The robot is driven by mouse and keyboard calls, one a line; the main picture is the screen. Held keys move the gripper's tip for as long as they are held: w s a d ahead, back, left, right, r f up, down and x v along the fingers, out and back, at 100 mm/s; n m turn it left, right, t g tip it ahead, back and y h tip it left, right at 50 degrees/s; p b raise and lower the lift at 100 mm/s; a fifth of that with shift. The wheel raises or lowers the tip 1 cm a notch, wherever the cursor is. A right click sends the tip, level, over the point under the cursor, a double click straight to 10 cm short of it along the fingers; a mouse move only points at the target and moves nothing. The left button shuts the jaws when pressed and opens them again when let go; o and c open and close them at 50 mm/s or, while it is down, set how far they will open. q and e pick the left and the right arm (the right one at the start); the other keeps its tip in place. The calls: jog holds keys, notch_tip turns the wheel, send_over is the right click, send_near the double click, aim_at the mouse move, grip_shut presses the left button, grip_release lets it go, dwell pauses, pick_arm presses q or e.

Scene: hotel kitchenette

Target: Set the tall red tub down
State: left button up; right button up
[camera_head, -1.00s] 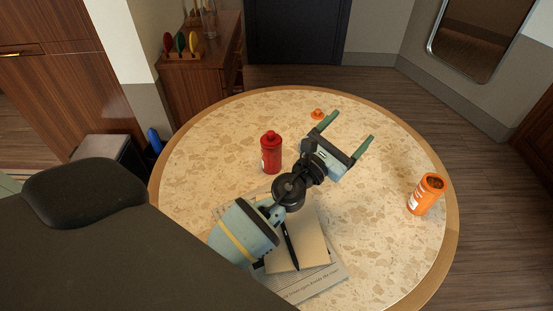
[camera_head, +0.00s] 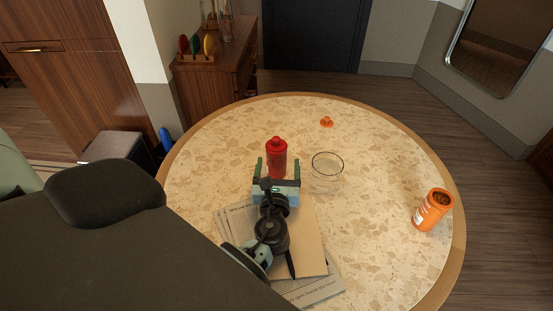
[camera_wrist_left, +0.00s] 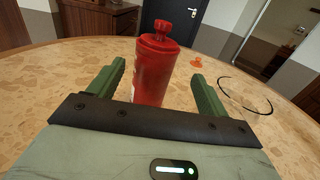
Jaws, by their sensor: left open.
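The tall red tub (camera_head: 276,156) stands upright on the round table (camera_head: 215,135), with its red lid and knob on top. My left gripper (camera_head: 278,168) is open, with its green fingers on either side of the tub's lower part. In the left wrist view the tub (camera_wrist_left: 155,72) stands between the two fingertips (camera_wrist_left: 158,75), with a visible gap on the right side. The tub's base is hidden by the gripper's palm. My right gripper is not in view.
A clear glass bowl (camera_head: 327,171) stands just right of the tub. Papers (camera_head: 235,222) and a notebook (camera_head: 312,240) lie under my arm.

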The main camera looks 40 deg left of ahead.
aim_at(277, 160)
pick_arm(q)
jog(key=shift+x, duration=1.15)
jog(key=shift+w+a, duration=0.3)
jog(key=shift+a, duration=0.05)
jog(key=x, duration=0.4)
jog(key=shift+a+f, duration=0.15)
jog(key=shift+a, duration=0.15)
jog(key=shift+s, duration=0.1)
jog(key=c, duration=1.4)
jog(key=shift+o, duration=0.2)
